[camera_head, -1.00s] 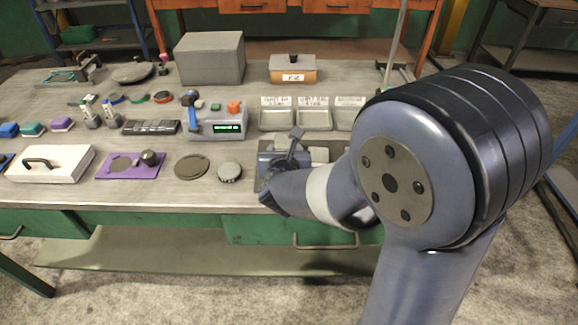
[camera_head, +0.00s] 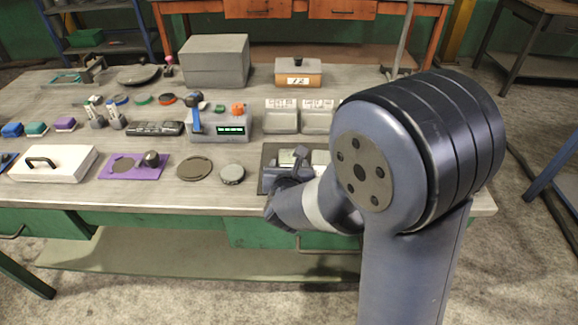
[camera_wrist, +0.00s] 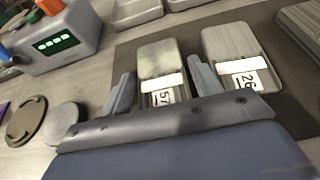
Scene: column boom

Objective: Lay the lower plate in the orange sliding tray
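Two grey plates with white number labels lie side by side on a dark mat (camera_wrist: 130,55) in the wrist view. The left plate (camera_wrist: 158,55) has a label that seems to read 57. The right plate (camera_wrist: 232,46) has one that seems to read 26. My gripper (camera_wrist: 162,88) is open, its fingers on either side of the left plate's near end; I cannot tell whether they touch it. In the head view my gripper (camera_head: 289,170) is over the mat and hides part of the plates. An orange box (camera_head: 298,78) with a grey lid stands at the back; I cannot tell whether it is the sliding tray.
A grey device with a green display (camera_head: 222,123) stands left of the mat. Shallow grey trays (camera_head: 281,119) stand behind the mat. A round grey disc (camera_head: 232,174) and a dark disc (camera_head: 194,168) lie to its left. Orange drawers (camera_head: 338,7) are in the background.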

